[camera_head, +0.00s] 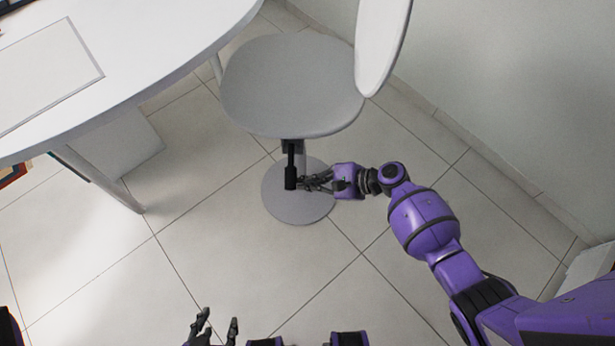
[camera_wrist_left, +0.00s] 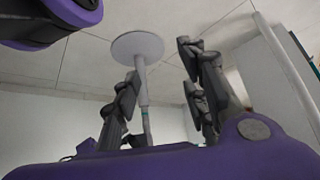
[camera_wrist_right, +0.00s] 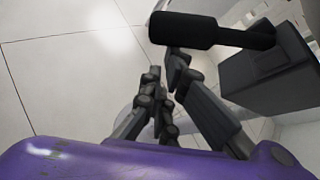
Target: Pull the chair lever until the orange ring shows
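The grey chair (camera_head: 290,85) stands by the desk. Its black lever (camera_head: 291,176) hangs below the seat, with a thick grip at the end. In the right wrist view the lever's dark grip (camera_wrist_right: 205,31) lies just past my right fingertips, and its stem runs to a black block. My right gripper (camera_head: 309,183) is beside the grip, its fingers close together and nothing visible between them; contact is unclear. My left gripper (camera_head: 216,330) is open and empty, low in the head view. No orange ring shows. A small green band (camera_wrist_left: 144,112) shows on the chair's column.
The white desk (camera_head: 165,45) fills the upper left, with its leg (camera_head: 98,180) left of the chair. The chair's round base (camera_head: 298,207) rests on the tiled floor. A wall (camera_head: 520,90) rises at the right. The floor in front is clear.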

